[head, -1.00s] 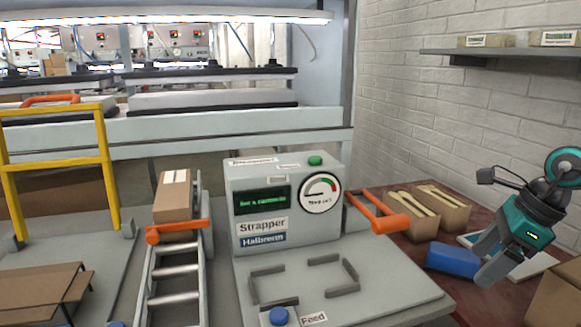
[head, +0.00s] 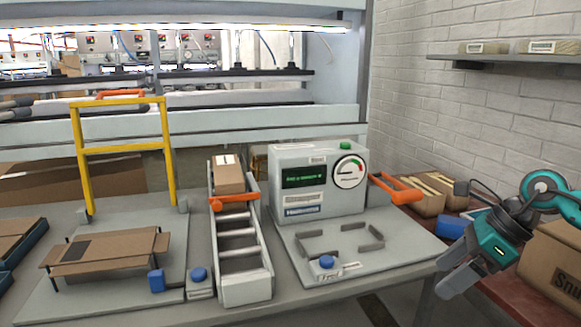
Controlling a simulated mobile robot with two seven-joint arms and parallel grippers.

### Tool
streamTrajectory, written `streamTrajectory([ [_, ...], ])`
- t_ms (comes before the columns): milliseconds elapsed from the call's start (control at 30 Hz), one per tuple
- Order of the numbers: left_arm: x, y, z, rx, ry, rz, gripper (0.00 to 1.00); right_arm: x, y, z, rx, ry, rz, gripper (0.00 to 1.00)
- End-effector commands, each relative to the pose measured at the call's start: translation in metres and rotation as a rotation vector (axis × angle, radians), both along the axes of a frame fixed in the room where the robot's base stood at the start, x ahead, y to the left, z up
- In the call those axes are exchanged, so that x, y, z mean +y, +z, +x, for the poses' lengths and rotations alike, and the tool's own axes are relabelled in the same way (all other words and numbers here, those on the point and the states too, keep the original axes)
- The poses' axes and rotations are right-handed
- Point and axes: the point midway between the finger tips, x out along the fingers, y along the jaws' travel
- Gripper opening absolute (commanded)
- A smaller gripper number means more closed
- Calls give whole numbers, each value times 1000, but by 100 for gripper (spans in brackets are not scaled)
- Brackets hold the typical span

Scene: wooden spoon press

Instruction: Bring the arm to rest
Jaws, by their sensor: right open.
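My right gripper (head: 447,276) is at the right of the head view, a teal and grey hand with its fingers pointing down and left. It is open, and I see nothing between its fingers. It hangs in front of the red-brown side table, just right of the feed plate of the grey strapper machine (head: 300,245). The lower part of its arm shows at the right edge. My left gripper is outside the view.
A roller chute (head: 240,262) holds a small carton (head: 229,173). A flattened carton (head: 105,253) lies by a yellow frame (head: 168,155). An orange handle (head: 397,188) juts from the strapper.

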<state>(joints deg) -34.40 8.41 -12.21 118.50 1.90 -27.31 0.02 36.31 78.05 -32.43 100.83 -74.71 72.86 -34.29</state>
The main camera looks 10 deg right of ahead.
Motion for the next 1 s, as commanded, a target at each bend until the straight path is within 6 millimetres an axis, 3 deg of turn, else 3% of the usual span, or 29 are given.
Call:
streamTrajectory([
  [33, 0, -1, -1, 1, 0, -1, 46, 32, -13, 2, 13, -2, 116, 83],
  [200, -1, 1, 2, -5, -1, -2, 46, 141, -30, 4, 101, -122, 622, 83],
  [333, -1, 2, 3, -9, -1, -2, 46, 199, -29, 4, 270, -363, 1074, 83],
  [400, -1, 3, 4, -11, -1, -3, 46, 213, -33, 7, 388, -541, 1300, 83],
  [533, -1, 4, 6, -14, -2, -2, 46, 216, -60, 8, 654, -951, 1662, 83],
  [667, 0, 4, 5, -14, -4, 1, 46, 205, -113, -6, 935, -1417, 1907, 83],
  [833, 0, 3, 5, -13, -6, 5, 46, 201, -185, -51, 1253, -1970, 2037, 83],
  [867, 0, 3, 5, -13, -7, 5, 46, 202, -197, -61, -1271, 2010, -1991, 83],
  [1000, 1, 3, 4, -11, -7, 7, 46, 212, -240, -110, -1191, 1922, -1578, 83],
])
